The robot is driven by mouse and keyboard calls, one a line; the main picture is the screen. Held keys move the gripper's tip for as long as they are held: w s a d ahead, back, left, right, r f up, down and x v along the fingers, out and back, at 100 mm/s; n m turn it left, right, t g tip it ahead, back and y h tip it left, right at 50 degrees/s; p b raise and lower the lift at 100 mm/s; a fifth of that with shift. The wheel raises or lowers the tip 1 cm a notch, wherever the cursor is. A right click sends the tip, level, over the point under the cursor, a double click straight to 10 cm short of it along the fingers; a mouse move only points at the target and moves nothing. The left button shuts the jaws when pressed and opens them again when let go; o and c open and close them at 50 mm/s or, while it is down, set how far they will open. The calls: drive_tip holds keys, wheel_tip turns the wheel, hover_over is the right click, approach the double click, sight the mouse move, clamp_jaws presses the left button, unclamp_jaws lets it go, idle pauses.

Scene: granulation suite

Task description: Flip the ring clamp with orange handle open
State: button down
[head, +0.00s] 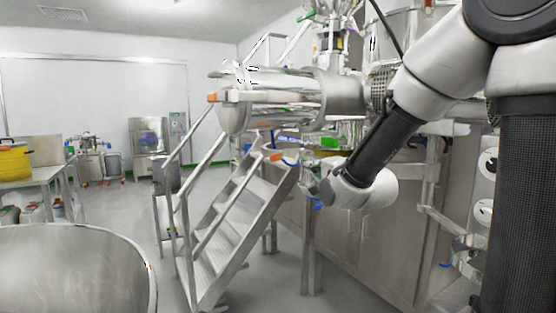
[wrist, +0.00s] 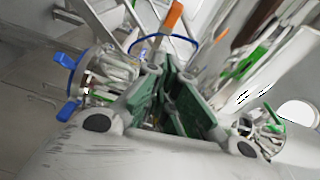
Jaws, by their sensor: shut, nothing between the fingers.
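An orange handle (wrist: 174,15) stands up at the top middle of the wrist view, beyond my fingertips. The ring of its clamp is hard to make out there; a thin blue curved line passes close to it. In the head view an orange piece (head: 277,157) shows just left of my wrist, above the stair rail. My gripper (wrist: 167,62) has its green-grey fingers shut and empty, pointing toward the orange handle with a gap between them. In the head view the fingers are small and unclear.
A blue-handled part (wrist: 66,62) lies left of my fingers. Metal stairs with rails (head: 215,235) stand left of my arm, and a large steel vessel (head: 300,95) is above. A round steel bowl (head: 75,265) fills the lower left. Floor is open between.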

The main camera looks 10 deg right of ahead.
drive_tip(key=shift+m, duration=0.5)
drive_tip(key=shift+w+a+r, duration=0.1)
drive_tip(key=shift+w+a, duration=0.7)
drive_tip(key=shift+w, duration=1.25)
drive_tip(key=shift+w+a+r, duration=0.1)
drive_tip(key=shift+w+a, duration=0.65)
drive_tip(key=shift+w, duration=1.3)
drive_tip(key=shift+w+a+r, duration=0.1)
drive_tip(key=shift+w+a, duration=0.7)
drive_tip(key=shift+w, duration=1.25)
drive_tip(key=w+a, duration=0.8)
drive_tip(key=a, duration=0.1)
drive_tip(key=shift+a, duration=0.3)
drive_tip(key=shift+w+r, duration=0.1)
